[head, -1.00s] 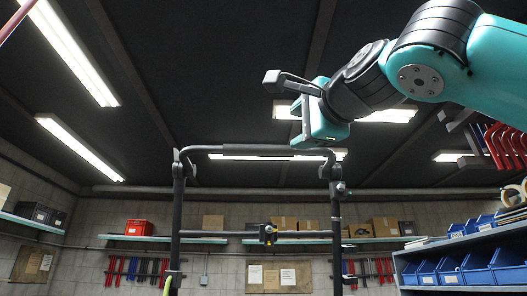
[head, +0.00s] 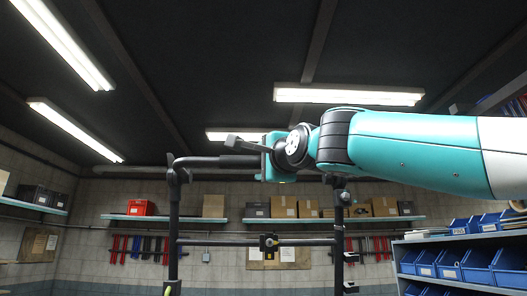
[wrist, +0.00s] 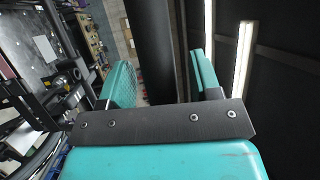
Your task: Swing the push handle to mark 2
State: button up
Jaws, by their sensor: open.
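The push handle (head: 222,161) is a dark crossbar with a thicker grip, joining the tops of two black uprights in the head view. My gripper (head: 264,166) is at the right part of this bar, partly hiding it. In the wrist view the dark bar (wrist: 152,45) runs between the two teal fingers of my gripper (wrist: 163,80). The fingers stand apart with gaps beside the bar. I cannot tell whether either finger touches it. No numbered mark can be made out in either view.
A lower crossbar with a small black clamp (head: 268,242) joins the uprights. A shelf rack with blue bins (head: 450,266) stands at the right. Wall shelves with boxes (head: 283,207) and a red bin (head: 141,207) are behind. The space above the handle is clear.

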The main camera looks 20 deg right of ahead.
jog(key=shift+w, duration=0.35)
grip_shut()
jog(key=shift+w+d+r+p, duration=0.15)
jog(key=shift+r+p, duration=0.4)
jog(key=shift+r, duration=1.4)
grip_release()
jog(key=shift+f, duration=0.1)
